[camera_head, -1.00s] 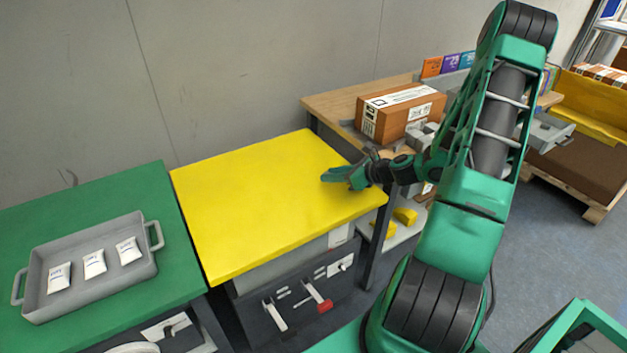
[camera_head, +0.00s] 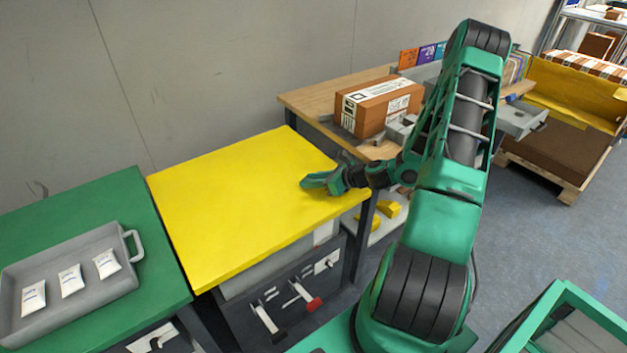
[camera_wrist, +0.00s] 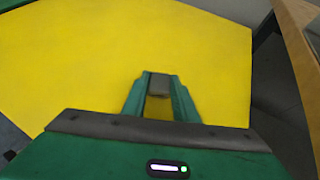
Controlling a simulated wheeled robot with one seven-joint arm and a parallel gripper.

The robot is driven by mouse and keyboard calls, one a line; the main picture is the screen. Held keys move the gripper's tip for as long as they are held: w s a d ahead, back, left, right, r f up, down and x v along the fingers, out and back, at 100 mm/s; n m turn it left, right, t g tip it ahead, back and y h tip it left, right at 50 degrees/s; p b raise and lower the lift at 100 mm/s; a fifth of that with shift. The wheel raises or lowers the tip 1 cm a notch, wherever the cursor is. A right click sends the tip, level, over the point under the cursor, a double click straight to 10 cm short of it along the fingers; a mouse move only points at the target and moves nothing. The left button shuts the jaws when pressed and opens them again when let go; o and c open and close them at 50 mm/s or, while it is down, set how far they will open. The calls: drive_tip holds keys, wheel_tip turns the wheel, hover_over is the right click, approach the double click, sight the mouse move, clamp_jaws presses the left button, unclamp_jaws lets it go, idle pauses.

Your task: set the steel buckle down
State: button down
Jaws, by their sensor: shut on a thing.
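My gripper (camera_head: 309,181) is over the right part of the yellow tabletop (camera_head: 235,205). In the wrist view, my gripper (camera_wrist: 158,84) points at the yellow surface. A small grey piece, which I take to be the steel buckle (camera_wrist: 159,83), sits between the fingertips, and the jaws are shut on it. Its shape is mostly hidden by the fingers. In the head view I cannot make the buckle out. I cannot tell whether it touches the tabletop.
The yellow tabletop is otherwise bare. To its left, a green table (camera_head: 95,205) holds a grey tray (camera_head: 95,301) with three white packets. A brown carton (camera_head: 377,107) stands on the wooden table (camera_head: 312,98) behind on the right.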

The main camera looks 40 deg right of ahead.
drive_tip(key=c, duration=1.4)
unclamp_jaws()
